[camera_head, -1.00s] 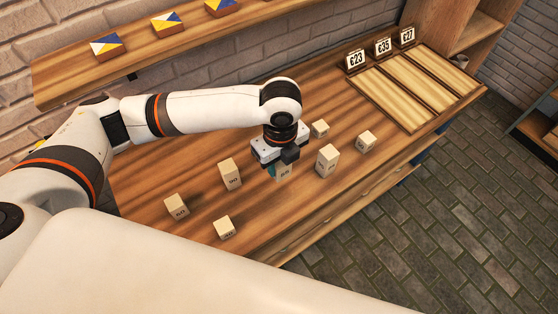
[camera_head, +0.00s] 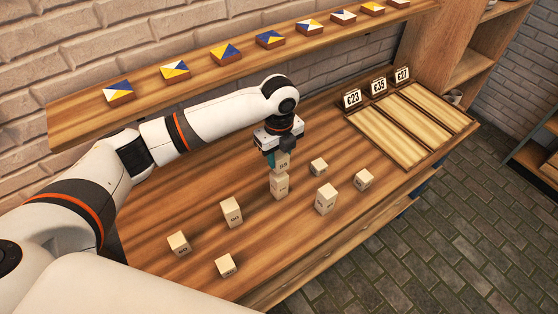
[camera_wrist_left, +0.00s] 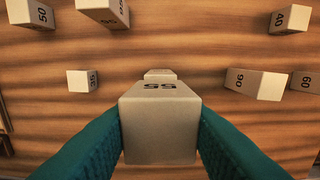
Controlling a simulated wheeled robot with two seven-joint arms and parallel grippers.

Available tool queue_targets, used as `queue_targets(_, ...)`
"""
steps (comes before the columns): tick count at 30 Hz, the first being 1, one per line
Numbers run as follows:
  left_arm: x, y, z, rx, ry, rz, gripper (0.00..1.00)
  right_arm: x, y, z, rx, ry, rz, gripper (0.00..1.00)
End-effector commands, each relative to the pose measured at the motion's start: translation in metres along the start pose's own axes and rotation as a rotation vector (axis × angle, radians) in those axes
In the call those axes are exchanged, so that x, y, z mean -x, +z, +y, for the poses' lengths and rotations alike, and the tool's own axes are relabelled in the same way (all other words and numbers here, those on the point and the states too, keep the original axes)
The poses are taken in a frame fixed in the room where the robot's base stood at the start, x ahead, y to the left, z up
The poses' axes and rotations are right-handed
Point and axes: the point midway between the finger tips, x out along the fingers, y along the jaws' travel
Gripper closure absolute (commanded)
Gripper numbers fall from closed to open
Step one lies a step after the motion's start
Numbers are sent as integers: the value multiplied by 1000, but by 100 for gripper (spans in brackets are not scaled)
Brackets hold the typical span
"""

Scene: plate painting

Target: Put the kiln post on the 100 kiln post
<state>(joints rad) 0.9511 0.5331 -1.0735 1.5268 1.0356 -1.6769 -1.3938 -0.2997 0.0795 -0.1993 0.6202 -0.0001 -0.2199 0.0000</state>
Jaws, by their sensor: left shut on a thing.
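My left gripper (camera_head: 281,152) is shut on a pale kiln post marked 55 (camera_head: 282,163) and holds it upright. In the left wrist view this post (camera_wrist_left: 160,120) sits between the two teal fingers. Right below it in the head view stands another upright post (camera_head: 279,187); its number is too small to read surely. In the wrist view only a strip of that lower post (camera_wrist_left: 160,73) shows behind the held one. The held post looks lined up over it, but I cannot tell whether they touch. My right gripper is not in view.
Several posts stand around: 90 (camera_head: 231,212), 60 (camera_head: 179,243), 40 (camera_head: 226,266), 50 (camera_head: 363,180), 35 (camera_head: 318,167), and a taller one (camera_head: 326,199) close on the right. Price-tagged trays (camera_head: 402,137) lie at the right. A shelf (camera_head: 200,84) with painted tiles runs behind.

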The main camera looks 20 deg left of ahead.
Motion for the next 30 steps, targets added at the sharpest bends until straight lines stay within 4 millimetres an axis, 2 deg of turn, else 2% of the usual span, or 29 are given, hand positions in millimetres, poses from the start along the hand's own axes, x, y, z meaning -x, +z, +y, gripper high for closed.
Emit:
queue_targets(6,-28,1,-1,0,-3,-1,91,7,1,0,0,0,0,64)
queue_targets(17,-33,1,0,0,-1,-1,91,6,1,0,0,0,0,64)
queue_targets(18,-33,1,-1,0,-2,-1,57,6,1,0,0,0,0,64)
queue_targets(21,-33,1,-1,0,-2,-1,42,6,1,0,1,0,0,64)
queue_targets(30,-31,0,-1,0,-1,0,42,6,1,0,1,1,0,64)
